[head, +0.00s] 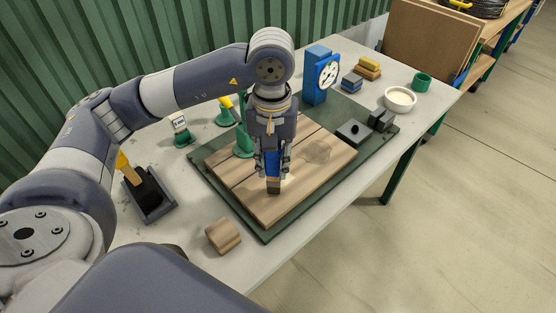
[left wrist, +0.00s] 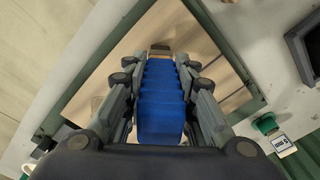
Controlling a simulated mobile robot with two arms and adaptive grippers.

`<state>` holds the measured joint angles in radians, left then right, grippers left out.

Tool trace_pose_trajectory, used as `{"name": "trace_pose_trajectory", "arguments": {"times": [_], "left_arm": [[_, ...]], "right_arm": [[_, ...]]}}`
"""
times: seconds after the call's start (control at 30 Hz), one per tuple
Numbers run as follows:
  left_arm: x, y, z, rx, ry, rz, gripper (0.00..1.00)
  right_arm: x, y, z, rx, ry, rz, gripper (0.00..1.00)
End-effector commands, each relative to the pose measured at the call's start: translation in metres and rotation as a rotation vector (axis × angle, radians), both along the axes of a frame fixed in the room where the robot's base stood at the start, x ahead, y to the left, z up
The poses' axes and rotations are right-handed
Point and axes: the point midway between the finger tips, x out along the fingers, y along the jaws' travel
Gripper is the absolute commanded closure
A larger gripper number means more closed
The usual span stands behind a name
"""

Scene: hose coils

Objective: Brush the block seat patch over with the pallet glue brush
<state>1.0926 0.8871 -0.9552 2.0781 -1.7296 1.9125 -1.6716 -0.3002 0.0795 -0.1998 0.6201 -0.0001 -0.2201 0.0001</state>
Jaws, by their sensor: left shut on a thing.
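My left gripper (head: 272,168) is shut on a blue-handled brush (head: 274,187), held with its bristle end down at the wooden pallet boards (head: 240,186). The left wrist view shows the ribbed blue handle (left wrist: 160,100) between the fingers of my left gripper (left wrist: 160,85). The bristle end is at or just above the wood; I cannot tell whether it touches. A faint, roundish patch (head: 318,151) marks the boards to the right of the brush, apart from it. A small light area shows beside the bristles. My right gripper is not in view.
The boards lie on a green mat (head: 264,235). A black tray (head: 152,203) with a yellow-handled tool stands left, a wooden block (head: 223,236) in front. A blue stand with a dial (head: 318,75), a white bowl (head: 399,99) and dark blocks (head: 354,132) stand behind and right.

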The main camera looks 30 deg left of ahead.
Motion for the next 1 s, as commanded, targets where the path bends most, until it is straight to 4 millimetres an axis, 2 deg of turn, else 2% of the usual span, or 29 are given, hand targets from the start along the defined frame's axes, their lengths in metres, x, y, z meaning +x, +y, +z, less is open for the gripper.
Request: {"name": "trace_pose_trajectory", "arguments": {"times": [0.03,1.0], "left_arm": [[-0.0016,-0.0015,-0.0055,-0.002,0.008,-0.003,1.00],[-0.0014,-0.0020,-0.0113,-0.003,0.007,-0.004,1.00]], "right_arm": [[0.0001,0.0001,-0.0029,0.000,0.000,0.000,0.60],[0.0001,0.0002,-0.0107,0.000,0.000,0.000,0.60]]}}
